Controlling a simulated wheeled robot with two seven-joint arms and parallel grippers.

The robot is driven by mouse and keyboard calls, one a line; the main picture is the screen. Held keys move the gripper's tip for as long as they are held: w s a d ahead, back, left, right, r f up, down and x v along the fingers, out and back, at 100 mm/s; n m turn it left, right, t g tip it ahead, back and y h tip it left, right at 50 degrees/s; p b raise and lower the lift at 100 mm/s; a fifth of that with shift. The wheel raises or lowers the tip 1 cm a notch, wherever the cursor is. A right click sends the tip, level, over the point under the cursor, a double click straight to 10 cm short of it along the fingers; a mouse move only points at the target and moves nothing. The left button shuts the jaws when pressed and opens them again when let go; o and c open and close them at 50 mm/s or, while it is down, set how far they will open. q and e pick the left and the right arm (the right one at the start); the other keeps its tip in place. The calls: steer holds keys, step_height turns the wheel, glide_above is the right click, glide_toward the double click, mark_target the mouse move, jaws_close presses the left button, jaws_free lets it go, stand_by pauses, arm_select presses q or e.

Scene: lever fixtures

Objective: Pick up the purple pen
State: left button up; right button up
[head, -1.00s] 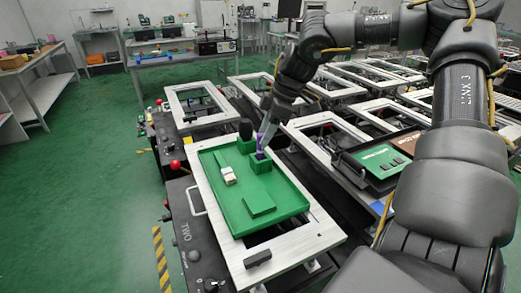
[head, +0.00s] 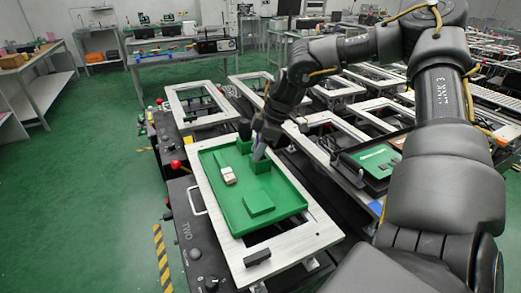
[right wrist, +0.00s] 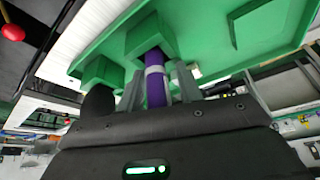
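The purple pen (right wrist: 155,88), with a pale band, stands in the green holder block (right wrist: 150,38) in the right wrist view. In the head view the pen (head: 258,154) shows just below my right gripper (head: 262,142), its upper part hidden. The holder block (head: 261,168) sits at the back of the green tray (head: 235,213). In the right wrist view my right gripper (right wrist: 159,87) is open, one finger on each side of the pen, with gaps visible between fingers and pen. My left gripper is not in view.
A white block (head: 229,178) on a green strip and a low green block (head: 258,203) lie in the tray. The tray sits in a pale metal frame (head: 290,240). A red knob (head: 176,164) stands at its left. More frames and a dark tray (head: 375,165) are right.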

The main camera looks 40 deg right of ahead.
steer(key=shift+d+f, duration=0.1)
steer(key=shift+f, duration=0.05)
jaws_close()
